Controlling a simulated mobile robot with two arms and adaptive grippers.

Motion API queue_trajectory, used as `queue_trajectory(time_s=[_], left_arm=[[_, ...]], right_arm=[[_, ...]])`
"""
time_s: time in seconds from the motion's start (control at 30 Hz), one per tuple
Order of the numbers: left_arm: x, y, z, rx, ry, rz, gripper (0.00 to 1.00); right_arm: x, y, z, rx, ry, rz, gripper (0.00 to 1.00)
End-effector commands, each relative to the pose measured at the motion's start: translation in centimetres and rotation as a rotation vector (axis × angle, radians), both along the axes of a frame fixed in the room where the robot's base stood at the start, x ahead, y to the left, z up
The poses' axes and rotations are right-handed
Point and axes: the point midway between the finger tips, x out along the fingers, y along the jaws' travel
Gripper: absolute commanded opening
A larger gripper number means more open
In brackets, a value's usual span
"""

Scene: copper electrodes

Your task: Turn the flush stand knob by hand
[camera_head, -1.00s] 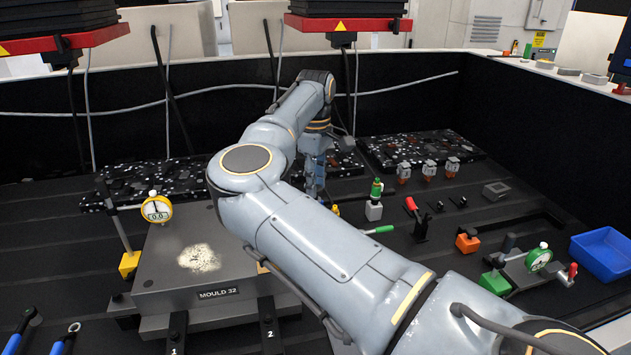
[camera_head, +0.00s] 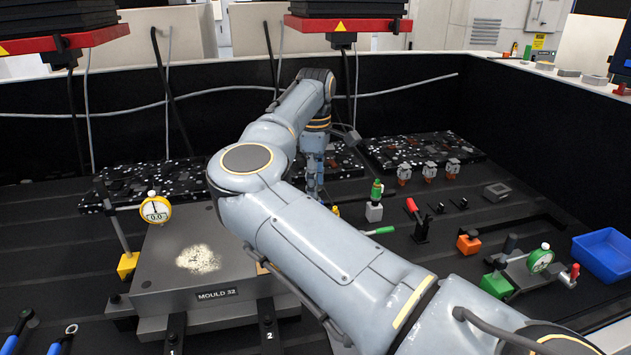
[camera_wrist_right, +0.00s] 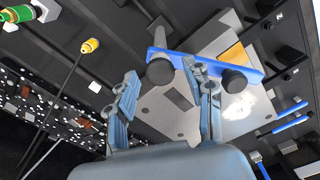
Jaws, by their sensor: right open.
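In the right wrist view a blue bar (camera_wrist_right: 205,62) carries a dark round knob (camera_wrist_right: 160,72) at its left end and another dark knob (camera_wrist_right: 235,80) at its right end. I cannot tell for certain which one is the flush stand knob. My right gripper (camera_wrist_right: 165,80) is open. The left knob shows between its two fingers, and the right finger overlaps the bar. No grip on a knob is visible. In the head view my right gripper (camera_head: 313,182) points down beyond the grey mould block, partly hidden by my arm, and the bar is hidden there.
The mould block (camera_head: 165,262) lies left of my arm, with a yellow dial gauge (camera_head: 155,209) beside it. To the right stand a green-topped post (camera_head: 375,200), a red lever (camera_head: 413,207), an orange block (camera_head: 468,243), a green gauge fixture (camera_head: 540,262) and a blue bin (camera_head: 606,252).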

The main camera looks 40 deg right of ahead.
Motion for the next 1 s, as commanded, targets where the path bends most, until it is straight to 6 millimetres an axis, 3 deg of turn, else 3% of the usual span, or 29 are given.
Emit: queue_trajectory(time_s=[0.53, 1.0], left_arm=[[0.0, 0.0, 3.6, 0.000, 0.000, 0.000, 0.37], [-0.2, 0.2, 3.6, 0.002, 0.002, 0.000, 0.37]], right_arm=[[0.0, 0.0, 5.6, -0.001, -0.001, -0.002, 0.52], [0.0, 0.0, 6.3, -0.001, -0.002, -0.001, 0.52]])
